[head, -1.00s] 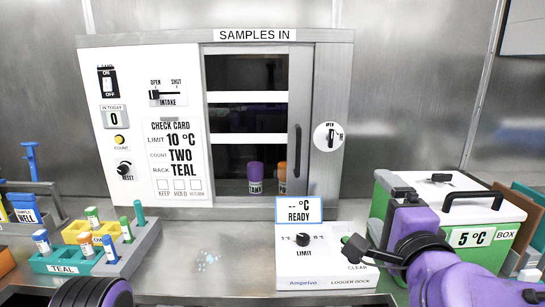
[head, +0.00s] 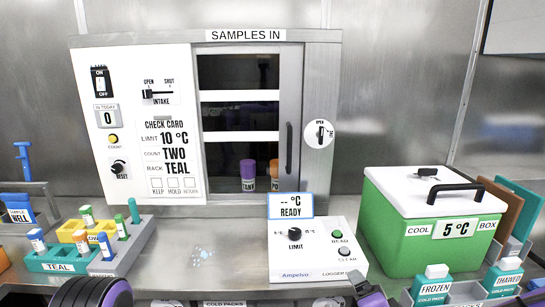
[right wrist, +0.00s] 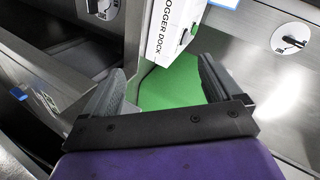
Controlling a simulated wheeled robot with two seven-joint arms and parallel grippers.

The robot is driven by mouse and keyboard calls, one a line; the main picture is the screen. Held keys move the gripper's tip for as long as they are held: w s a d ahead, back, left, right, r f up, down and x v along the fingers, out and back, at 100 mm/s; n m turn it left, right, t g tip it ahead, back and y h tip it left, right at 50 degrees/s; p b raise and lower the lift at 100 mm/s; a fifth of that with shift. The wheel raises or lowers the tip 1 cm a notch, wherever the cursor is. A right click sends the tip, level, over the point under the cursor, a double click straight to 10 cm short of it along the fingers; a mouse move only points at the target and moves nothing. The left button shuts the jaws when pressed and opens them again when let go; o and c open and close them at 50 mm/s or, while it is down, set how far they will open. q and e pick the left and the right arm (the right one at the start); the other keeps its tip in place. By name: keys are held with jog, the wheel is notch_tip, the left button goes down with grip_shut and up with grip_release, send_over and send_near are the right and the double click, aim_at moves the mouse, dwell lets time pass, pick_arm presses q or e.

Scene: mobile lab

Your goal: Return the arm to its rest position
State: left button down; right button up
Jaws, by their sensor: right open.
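My right gripper (right wrist: 161,68) is open and empty in the right wrist view, its two grey fingers apart over a green surface. In the head view a dark part of my right gripper (head: 361,284) shows at the bottom edge, just in front of the logger dock's right front corner. My left gripper is out of view; only a purple and black part of my left arm shows at the bottom left.
The logger dock (head: 310,263) reads READY on its display (head: 290,206). The green cool box (head: 400,235) stands right, lid on. A teal rack (head: 60,263) with vials is at left. Two vials stand behind the sample cabinet's window. Cold packs (head: 432,291) line the front right.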

jog(key=s+d+f+n+g+h, duration=0.1)
jog(key=s+d+f+g, duration=0.15)
jog(key=f, duration=0.45)
jog(key=s+d+f+n+g, duration=0.1)
jog(key=s+f, duration=0.3)
jog(key=f, duration=0.3)
jog(key=s+d+f+n+g+h, duration=0.1)
jog(key=s+d+f+n+g, duration=0.1)
jog(key=s+f, duration=0.6)
jog(key=s+d+f+n+g, duration=0.2)
jog(key=s+d+f+g, duration=0.2)
jog(key=s+f, duration=0.4)
jog(key=s, duration=0.6)
jog(key=shift+d+f+n+h, duration=0.25)
jog(key=shift+d+n+h, duration=0.05)
jog(key=shift+n+h, duration=0.1)
